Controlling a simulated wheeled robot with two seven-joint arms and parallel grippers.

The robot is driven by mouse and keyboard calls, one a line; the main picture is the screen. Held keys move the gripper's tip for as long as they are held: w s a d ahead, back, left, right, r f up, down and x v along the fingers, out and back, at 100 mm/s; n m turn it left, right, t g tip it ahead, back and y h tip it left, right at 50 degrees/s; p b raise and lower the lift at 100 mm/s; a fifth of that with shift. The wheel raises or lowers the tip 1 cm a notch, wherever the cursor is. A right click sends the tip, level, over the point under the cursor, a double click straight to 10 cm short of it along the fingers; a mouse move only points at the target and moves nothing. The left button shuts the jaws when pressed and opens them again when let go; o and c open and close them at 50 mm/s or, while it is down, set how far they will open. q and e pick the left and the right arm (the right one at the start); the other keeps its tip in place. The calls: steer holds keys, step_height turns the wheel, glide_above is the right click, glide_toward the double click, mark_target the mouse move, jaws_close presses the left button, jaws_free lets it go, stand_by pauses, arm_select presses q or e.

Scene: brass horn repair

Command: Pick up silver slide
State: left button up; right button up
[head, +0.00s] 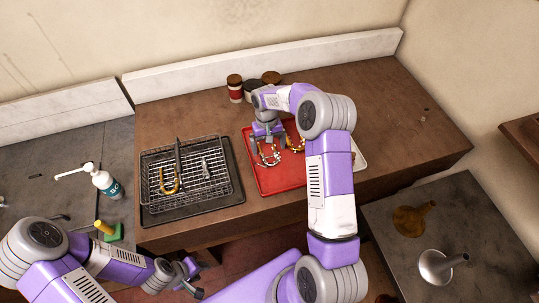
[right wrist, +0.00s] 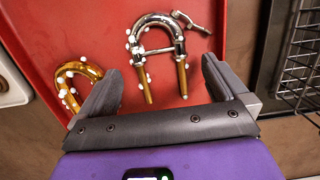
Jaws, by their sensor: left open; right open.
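The silver slide (head: 271,158) lies on the red tray (head: 259,183). In the right wrist view the silver slide (right wrist: 157,28) is a shiny U with two brass-coloured legs and white blobs on it. My right gripper (head: 268,143) is over the tray at the slide. In its wrist view the gripper (right wrist: 160,82) is open and empty, with the slide's legs pointing between its fingers. A gold slide (right wrist: 88,72) lies beside the left finger, which partly hides it. My left gripper (head: 193,279) is open and empty, low in front of the bench.
A wire rack (head: 212,193) holding a brass U-piece (head: 168,183) stands left of the red tray. Jars (head: 235,88) stand behind the tray. A soap bottle (head: 106,184) and green sponge (head: 114,233) are at left. The bench's right end is mostly clear.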

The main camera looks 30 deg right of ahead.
steer(key=shift+s+f, duration=0.15)
steer(key=shift+f, duration=0.65)
steer(key=shift+c, duration=0.3)
steer(key=c, duration=1.1)
